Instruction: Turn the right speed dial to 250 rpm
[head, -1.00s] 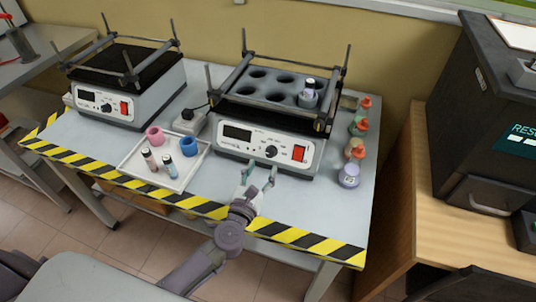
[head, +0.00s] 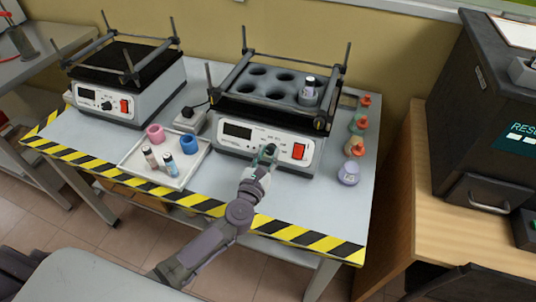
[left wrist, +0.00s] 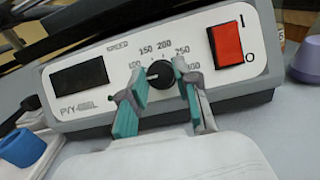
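The right shaker (head: 235,148) stands on the bench, with a blank display, a speed dial and a red switch (head: 298,151) on its front panel. The dial (left wrist: 160,75) shows in the left wrist view as a black knob; its pale mark points left, toward the 100 label. Labels 150, 200, 250 and 300 run around it. My left gripper (head: 266,153) is at the panel and hides the dial in the head view. In the left wrist view its teal fingertips (left wrist: 158,72) are apart, one on each side of the dial, with small gaps showing. My right gripper is out of view.
A second shaker (head: 112,101) stands at the left. A white tray (head: 150,179) with vials and pink and blue rings lies left of my arm. Several small flasks (head: 357,148) line the right side. A vial (head: 307,90) sits in the rack above the panel.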

